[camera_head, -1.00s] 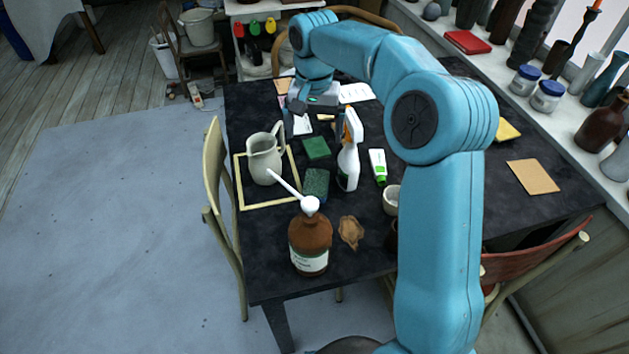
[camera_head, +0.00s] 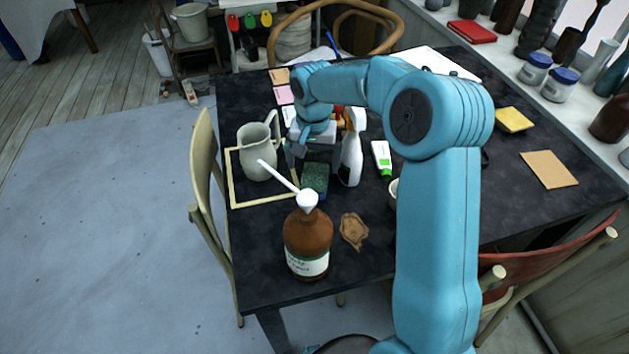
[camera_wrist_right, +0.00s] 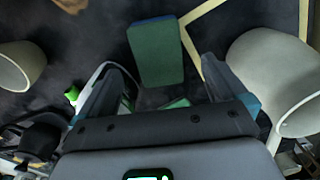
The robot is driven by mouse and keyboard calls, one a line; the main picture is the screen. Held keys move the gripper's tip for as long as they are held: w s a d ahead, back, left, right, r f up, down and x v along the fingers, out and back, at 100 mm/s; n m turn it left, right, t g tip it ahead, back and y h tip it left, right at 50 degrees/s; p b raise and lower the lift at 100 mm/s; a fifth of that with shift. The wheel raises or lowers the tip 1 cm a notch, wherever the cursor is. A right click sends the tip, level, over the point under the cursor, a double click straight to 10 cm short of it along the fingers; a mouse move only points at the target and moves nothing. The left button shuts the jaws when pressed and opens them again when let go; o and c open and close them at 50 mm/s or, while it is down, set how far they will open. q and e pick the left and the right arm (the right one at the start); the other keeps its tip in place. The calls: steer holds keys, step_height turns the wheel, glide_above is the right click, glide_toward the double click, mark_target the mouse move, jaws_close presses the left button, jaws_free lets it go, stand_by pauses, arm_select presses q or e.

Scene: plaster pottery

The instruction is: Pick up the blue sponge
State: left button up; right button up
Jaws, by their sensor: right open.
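A sponge with a green top (camera_head: 315,178) lies on the dark table, between the pitcher and the spray bottle. In the right wrist view the sponge (camera_wrist_right: 157,55) shows a blue strip along its far edge. My right gripper (camera_head: 315,157) is open and points down just behind this sponge in the head view. In the wrist view its two fingers (camera_wrist_right: 164,70) are apart, with the sponge ahead of them. A second green pad (camera_wrist_right: 176,103) shows partly between the fingers; it is hidden behind the gripper in the head view. My left gripper is not in view.
A pale pitcher (camera_head: 256,152) stands left of the gripper inside a thin frame (camera_head: 233,188). A white spray bottle (camera_head: 351,158) stands close on the right. A brown bottle (camera_head: 308,235) with a white stick stands in front. A tube (camera_head: 381,158) lies farther right.

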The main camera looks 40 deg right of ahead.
mark_target(315, 176)
steer(key=shift+s+d+f, duration=0.1)
steer(key=shift+f, duration=0.2)
steer(key=shift+d+f, duration=0.1)
steer(key=shift+f, duration=2.45)
steer(key=c, duration=1.1)
steer(key=shift+c, duration=0.2)
steer(key=shift+r, duration=0.15)
